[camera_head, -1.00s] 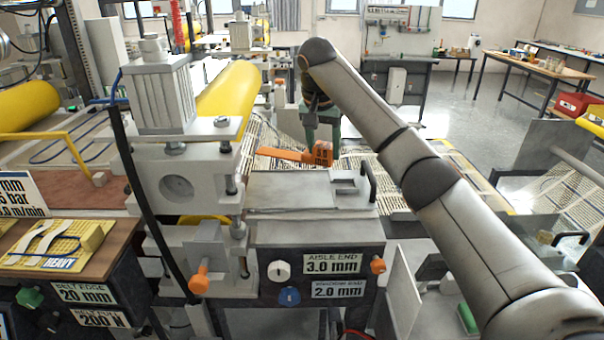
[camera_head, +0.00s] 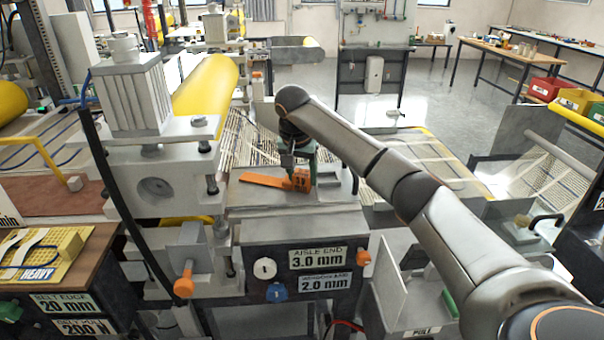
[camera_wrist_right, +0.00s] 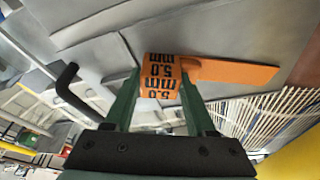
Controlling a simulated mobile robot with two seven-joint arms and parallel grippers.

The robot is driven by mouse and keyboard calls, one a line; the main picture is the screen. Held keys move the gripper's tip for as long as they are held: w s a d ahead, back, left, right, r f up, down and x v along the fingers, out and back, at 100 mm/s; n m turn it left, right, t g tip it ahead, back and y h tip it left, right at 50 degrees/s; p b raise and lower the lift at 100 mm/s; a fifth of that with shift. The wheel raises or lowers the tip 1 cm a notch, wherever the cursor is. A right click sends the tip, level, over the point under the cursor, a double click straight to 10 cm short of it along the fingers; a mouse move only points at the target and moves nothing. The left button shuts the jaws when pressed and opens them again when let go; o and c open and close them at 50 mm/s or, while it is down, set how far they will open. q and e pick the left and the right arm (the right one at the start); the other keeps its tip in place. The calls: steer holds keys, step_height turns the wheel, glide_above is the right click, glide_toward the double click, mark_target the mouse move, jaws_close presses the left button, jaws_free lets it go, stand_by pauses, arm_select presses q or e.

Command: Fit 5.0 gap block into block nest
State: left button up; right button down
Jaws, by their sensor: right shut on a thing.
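The orange 5.0 mm gap block (camera_head: 300,180) has a flat orange tongue (camera_head: 262,180) pointing left in the head view. My right gripper (camera_head: 301,165) is shut on the block from above. In the right wrist view the block (camera_wrist_right: 161,76) sits between the green fingers of my gripper (camera_wrist_right: 160,90), and its tongue (camera_wrist_right: 235,73) runs to the right. The block is low over the grey machine top, close to the raised nest (camera_head: 330,182) at its right; whether it touches the surface I cannot tell. My left gripper is not in view.
A black handle (camera_head: 352,181) stands at the right edge of the machine top and shows in the wrist view (camera_wrist_right: 72,88). The press housing (camera_head: 165,180) and yellow roller (camera_head: 207,84) rise at the left. The front panel carries a 3.0 mm label (camera_head: 318,257).

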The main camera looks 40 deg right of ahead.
steer(key=shift+c, duration=1.1)
jaws_free()
steer(key=v, duration=1.2)
